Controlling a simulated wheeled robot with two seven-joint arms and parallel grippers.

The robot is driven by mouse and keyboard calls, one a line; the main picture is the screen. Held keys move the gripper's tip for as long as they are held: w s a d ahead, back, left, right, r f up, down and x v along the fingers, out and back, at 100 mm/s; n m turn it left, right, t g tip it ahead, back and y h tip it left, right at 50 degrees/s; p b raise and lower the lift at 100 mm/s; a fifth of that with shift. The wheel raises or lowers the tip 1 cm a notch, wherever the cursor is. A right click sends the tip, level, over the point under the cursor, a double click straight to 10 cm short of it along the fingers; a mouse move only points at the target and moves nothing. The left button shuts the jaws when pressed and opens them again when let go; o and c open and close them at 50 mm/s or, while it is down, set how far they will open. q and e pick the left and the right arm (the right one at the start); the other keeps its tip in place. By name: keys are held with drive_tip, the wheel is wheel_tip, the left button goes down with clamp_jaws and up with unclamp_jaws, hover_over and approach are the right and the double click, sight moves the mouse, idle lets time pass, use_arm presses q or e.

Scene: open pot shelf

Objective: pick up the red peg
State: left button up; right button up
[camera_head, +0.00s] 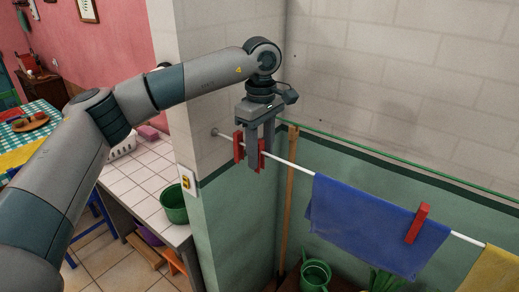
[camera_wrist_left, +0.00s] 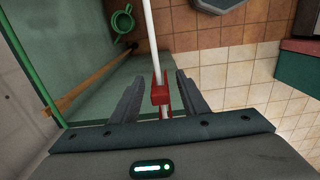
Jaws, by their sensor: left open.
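A red peg (camera_head: 238,148) sits on the white line near its left end, by the wall corner, partly hidden behind a finger. My left gripper (camera_head: 257,160) comes down over it, open, with its fingers around the peg. In the left wrist view the peg (camera_wrist_left: 160,95) lies between the two spread fingers (camera_wrist_left: 160,92), and gaps show on both sides. A second red peg (camera_head: 417,223) clips the blue cloth (camera_head: 370,219) farther right on the line. My right gripper is not in view.
The white line (camera_head: 299,168) runs from the wall corner to the lower right, with a yellow cloth (camera_head: 498,270) at its end. A wooden pole (camera_head: 288,200) stands close behind. A green watering can (camera_head: 315,275) is below. A tiled counter (camera_head: 145,180) holds a green pot (camera_head: 174,205).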

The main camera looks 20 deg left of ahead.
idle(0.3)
use_arm(q)
clamp_jaws()
drive_tip(key=shift+r, duration=0.1)
drive_tip(key=shift+r+b, duration=0.7)
drive_tip(key=shift+r, duration=0.1)
wheel_tip(320, 180, up, 8)
drive_tip(key=b, duration=0.3)
drive_tip(key=shift+f, duration=0.25)
drive_tip(key=shift+r, duration=0.4)
